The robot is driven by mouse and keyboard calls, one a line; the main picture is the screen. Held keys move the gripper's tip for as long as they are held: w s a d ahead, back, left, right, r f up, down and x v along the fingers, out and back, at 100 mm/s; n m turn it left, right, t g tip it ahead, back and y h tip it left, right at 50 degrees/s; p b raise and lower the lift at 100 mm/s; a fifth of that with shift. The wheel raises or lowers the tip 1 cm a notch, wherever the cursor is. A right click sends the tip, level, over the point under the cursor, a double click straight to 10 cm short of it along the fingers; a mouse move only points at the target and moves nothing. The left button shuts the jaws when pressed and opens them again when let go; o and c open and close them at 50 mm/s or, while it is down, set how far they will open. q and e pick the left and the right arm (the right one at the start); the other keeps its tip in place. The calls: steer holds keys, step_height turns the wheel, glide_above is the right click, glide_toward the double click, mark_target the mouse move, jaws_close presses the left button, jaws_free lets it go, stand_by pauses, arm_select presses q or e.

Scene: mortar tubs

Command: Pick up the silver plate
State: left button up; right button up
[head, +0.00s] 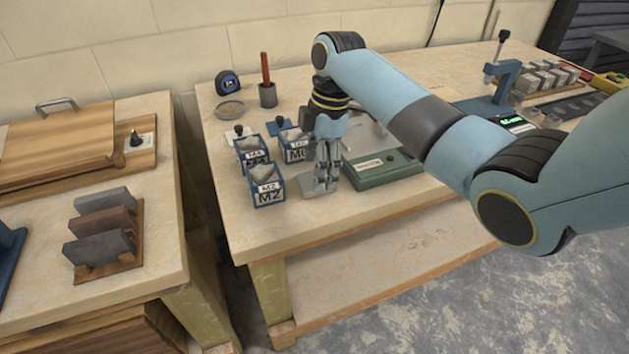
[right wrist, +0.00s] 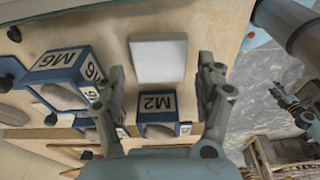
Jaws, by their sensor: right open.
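The silver plate (right wrist: 158,60) is a pale, flat square lying on the right-hand workbench. It lies beside the tub marked M2 (right wrist: 157,128). In the head view the plate (head: 309,185) is partly hidden by my right gripper (head: 327,184). My right gripper (right wrist: 161,78) is open, pointing down, with one finger towards each side of the plate in the right wrist view. Nothing is between its fingers; whether the tips touch the plate I cannot tell. What looks like my left gripper (right wrist: 288,103) hangs over the floor, small, in the right wrist view.
Blue tubs, including M2 (head: 266,187) and M6 (right wrist: 64,72), stand close left of the plate in the head view. A green box (head: 382,170) stands close on its right. A tape measure (head: 227,83) and a dark cup (head: 267,95) are behind. The bench's front strip is clear.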

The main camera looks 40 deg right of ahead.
steer(key=f, duration=0.2)
steer(key=shift+w+a+f, duration=0.1)
steer(key=shift+a+f, duration=0.1)
steer(key=shift+f, duration=0.1)
steer(key=c, duration=1.1)
steer(key=shift+r, duration=0.1)
